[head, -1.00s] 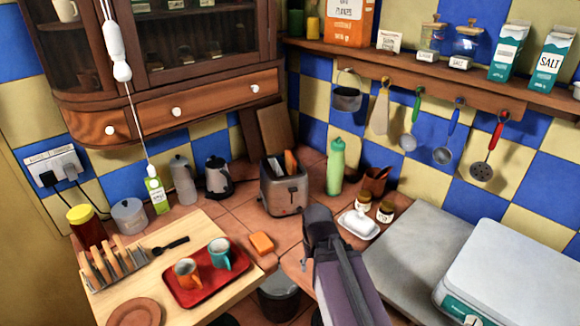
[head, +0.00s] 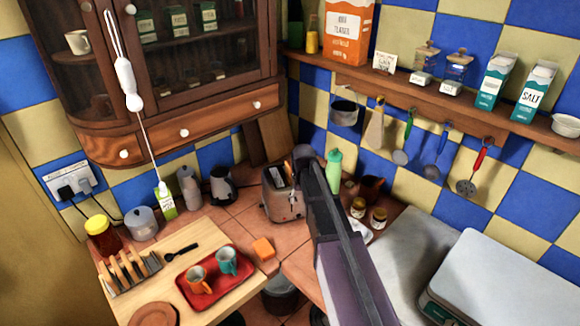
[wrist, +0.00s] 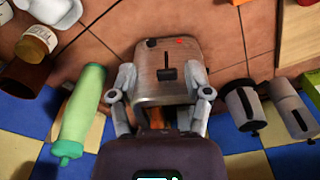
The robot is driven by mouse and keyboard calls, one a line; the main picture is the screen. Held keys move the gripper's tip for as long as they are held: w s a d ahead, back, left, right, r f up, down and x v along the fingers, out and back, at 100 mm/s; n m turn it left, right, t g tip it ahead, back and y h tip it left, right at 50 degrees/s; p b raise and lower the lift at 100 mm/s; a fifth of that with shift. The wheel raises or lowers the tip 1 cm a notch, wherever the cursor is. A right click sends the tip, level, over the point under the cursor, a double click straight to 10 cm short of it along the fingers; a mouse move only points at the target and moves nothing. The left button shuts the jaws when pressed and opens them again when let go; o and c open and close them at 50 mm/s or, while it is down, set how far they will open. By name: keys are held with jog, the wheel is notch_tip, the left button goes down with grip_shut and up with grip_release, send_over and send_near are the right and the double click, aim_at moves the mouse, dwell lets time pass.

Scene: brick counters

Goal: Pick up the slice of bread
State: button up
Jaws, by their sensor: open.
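A grey metal toaster (head: 284,206) stands on the tiled counter. A brown slice of bread (head: 288,168) sticks up from its slot, partly hidden by my gripper (head: 303,156). In the wrist view the toaster (wrist: 165,88) fills the middle, and the slice of bread (wrist: 158,118) shows as a brown strip close to the palm. My gripper (wrist: 160,75) is open, with one finger on each side of the toaster's outline. I cannot tell whether the fingers touch it. The lower part of the slice is hidden in the toaster.
A green bottle (head: 334,172) and jars (head: 377,219) stand right of the toaster; a kettle (head: 222,186) stands left. A board holds a toast rack (head: 128,274) and a red tray (head: 212,290) with two mugs. An orange block (head: 263,248) lies in front. Utensils hang behind.

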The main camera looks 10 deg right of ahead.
notch_tip(320, 180, up, 12)
jog(key=f+p, duration=0.1)
jog(key=p, duration=0.9)
send_over(290, 169)
jog(key=d, duration=0.1)
jog(key=shift+w+d+r+n+t, duration=0.1)
jog(key=shift+w+r+n+t, duration=0.1)
jog(key=shift+n+t, duration=0.2)
jog(key=shift+f, duration=0.1)
jog(key=f+b, duration=0.2)
jog(key=w+f+b, duration=0.1)
jog(key=f+b, duration=0.5)
jog(key=shift+w+f, duration=0.15)
jog(key=shift+b, duration=0.3)
jog(key=shift+w+a+f+b, duration=0.1)
jog(key=shift+a+f+b, duration=0.05)
jog(key=shift+f+b, duration=0.7)
jog(key=shift+w+a+f+b, duration=0.1)
jog(key=shift+w+f+b, duration=0.05)
jog(key=shift+f+b, duration=0.75)
jog(key=shift+w+a+f+b, duration=0.1)
jog(key=shift+a+f+b, duration=0.05)
jog(key=shift+f+b, duration=0.7)
